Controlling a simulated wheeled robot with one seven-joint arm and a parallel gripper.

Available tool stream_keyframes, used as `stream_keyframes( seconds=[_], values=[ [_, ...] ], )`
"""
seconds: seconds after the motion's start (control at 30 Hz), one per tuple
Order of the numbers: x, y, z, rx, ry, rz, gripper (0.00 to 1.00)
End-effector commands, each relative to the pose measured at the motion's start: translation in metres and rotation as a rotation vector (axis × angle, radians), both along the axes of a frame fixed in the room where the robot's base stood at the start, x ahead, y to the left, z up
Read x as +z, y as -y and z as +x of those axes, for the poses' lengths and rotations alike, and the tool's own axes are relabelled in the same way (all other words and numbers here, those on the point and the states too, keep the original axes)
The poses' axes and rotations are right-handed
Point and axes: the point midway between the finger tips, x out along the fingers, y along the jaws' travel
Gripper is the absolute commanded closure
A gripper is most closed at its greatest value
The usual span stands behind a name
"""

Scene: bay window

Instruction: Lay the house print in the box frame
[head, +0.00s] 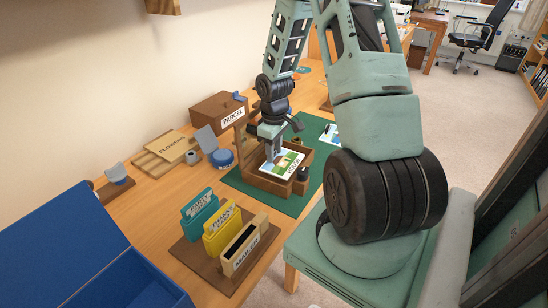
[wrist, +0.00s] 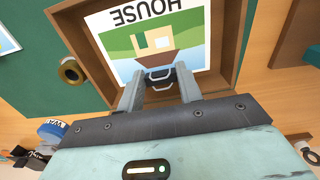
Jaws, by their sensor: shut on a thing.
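The house print (head: 284,165) is a white card with a green and blue picture and the word HOUSE. It also shows in the wrist view (wrist: 190,50). The wooden box frame (head: 268,184) surrounds it in the head view, and its brown wall (wrist: 232,50) shows beside the print in the wrist view. My gripper (wrist: 158,76) is shut on the near edge of the print, with a small dark loop between the fingertips. In the head view my gripper (head: 272,150) points down over the frame. I cannot tell whether the print touches the frame's floor.
The frame stands on a green mat (head: 235,181). A parcel box (head: 218,111), a FLOWERS board (head: 172,144) and a blue tape roll (head: 222,158) lie left of it. A card rack (head: 215,264) and a blue bin (head: 75,260) are nearer.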

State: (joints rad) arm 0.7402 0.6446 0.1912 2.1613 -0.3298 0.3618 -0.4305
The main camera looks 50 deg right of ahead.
Motion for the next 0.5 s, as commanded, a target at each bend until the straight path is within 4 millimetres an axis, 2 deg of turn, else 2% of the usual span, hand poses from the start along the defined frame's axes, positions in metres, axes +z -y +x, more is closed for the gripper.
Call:
stream_keyframes(
  seconds=[0.17, 0.5],
  values=[
    [-0.026, 0.000, -0.001, 0.002, -0.003, 0.002, 0.90],
    [-0.029, 0.000, 0.000, 0.001, -0.001, 0.000, 0.90]
  ],
)
